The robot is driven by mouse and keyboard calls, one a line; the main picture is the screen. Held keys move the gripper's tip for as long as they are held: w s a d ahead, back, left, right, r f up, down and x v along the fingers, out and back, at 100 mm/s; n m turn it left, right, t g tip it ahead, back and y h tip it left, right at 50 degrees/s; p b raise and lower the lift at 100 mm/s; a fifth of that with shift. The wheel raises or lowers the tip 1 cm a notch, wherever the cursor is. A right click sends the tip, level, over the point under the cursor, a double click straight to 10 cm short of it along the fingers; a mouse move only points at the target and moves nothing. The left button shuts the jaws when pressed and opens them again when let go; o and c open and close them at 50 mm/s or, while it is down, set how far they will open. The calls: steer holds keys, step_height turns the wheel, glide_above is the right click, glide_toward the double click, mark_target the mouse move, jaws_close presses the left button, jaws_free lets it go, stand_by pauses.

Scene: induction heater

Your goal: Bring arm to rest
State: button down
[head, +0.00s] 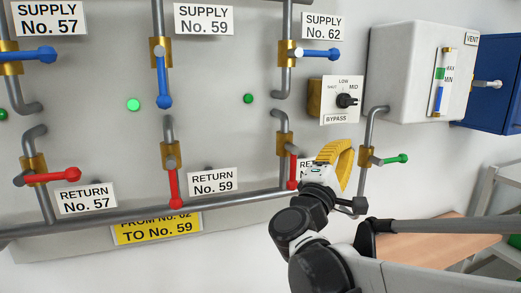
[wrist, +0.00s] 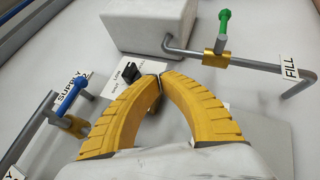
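My gripper (head: 343,147) has yellow ribbed fingers and stands in front of the panel, below the bypass dial, in the head view. In the wrist view, the fingers of my gripper (wrist: 158,79) curve together until their tips meet or nearly meet, with nothing seen held. The black bypass knob (head: 346,100) sits on its white plate above the gripper. In the wrist view, the knob (wrist: 129,72) shows just beyond the left fingertip; whether they touch cannot be told. My arm reaches up from the lower right in the head view. The gripper partly covers the right-hand return label.
Blue supply handles (head: 164,101) and red return handles (head: 175,203) stick out from the panel. The green-handled valve (head: 389,160) is close right of my gripper. A white tank (head: 408,70) and blue box (head: 497,85) hang at right, above a wooden surface (head: 430,241).

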steer(key=s+d+f+m+g+y+b, duration=0.2)
steer(key=s+d+f+b, duration=0.15)
steer(key=f, duration=0.55)
steer(key=s+d+f+m+g+y+b, duration=0.1)
steer(key=s+d+f+m+g+b, duration=0.2)
steer(key=f, duration=0.6)
steer(key=s+d+f+m+g+y+b, duration=0.1)
steer(key=s+f+m+g+y+b, duration=0.2)
steer(key=f, duration=0.6)
steer(key=s+a+f+m+y+b, duration=0.1)
steer(key=s+a+f+y+b, duration=0.1)
steer(key=f, duration=0.5)
steer(key=s+a+f+m+g+y+b, duration=0.1)
steer(key=s+a+f+m+y+b, duration=0.1)
steer(key=s+a+f, duration=0.4)
steer(key=s+a+f+m+y+b, duration=0.2)
steer(key=s+a+f+y+b, duration=0.2)
steer(key=f, duration=0.5)
steer(key=shift+s+a+g+b, duration=0.15)
steer(key=shift+s+g+b, duration=0.15)
steer(key=shift+s+b, duration=0.3)
steer(key=shift+w+f, duration=0.1)
